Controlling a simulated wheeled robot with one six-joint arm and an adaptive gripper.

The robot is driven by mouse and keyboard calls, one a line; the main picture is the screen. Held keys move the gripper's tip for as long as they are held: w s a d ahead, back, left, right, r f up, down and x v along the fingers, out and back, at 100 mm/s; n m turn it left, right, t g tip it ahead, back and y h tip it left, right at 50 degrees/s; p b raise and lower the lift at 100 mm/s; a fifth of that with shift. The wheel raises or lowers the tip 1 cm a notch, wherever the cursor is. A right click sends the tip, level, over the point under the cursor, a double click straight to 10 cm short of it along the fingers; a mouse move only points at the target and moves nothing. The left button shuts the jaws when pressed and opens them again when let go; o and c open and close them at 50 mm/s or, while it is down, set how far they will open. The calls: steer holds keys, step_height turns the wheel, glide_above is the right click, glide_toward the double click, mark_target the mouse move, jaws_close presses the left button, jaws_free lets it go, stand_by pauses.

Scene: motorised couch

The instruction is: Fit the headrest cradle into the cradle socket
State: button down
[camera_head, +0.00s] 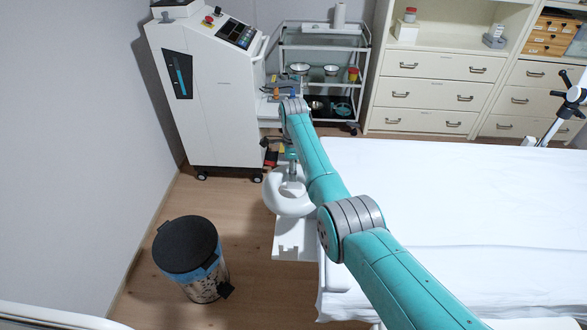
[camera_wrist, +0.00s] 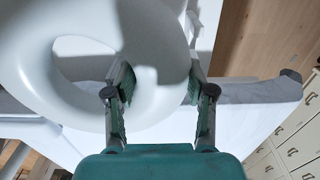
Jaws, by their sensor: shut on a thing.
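The headrest cradle (camera_head: 288,204) is a smooth white curved piece with an opening. It fills the upper left of the wrist view (camera_wrist: 150,100). My gripper (camera_head: 290,168) points down over the cradle, and in the wrist view its two fingers (camera_wrist: 160,85) are closed on the cradle's rim. A white plate with notches (camera_head: 293,246) sticks out from the couch's left end, just in front of and under the cradle in the head view. The cradle socket itself cannot be clearly made out. Whether cradle and plate touch cannot be told.
The couch (camera_head: 450,200) with its white sheet lies to the right, under my arm. A black-lidded bin (camera_head: 187,245) stands on the floor at left. A white machine cabinet (camera_head: 205,95) and a glass-shelved trolley (camera_head: 325,70) stand behind. Drawers (camera_head: 430,95) line the back.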

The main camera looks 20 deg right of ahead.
steer(key=shift+f, duration=0.4)
steer(key=shift+c, duration=1.6)
jaws_free()
step_height(320, 180, up, 12)
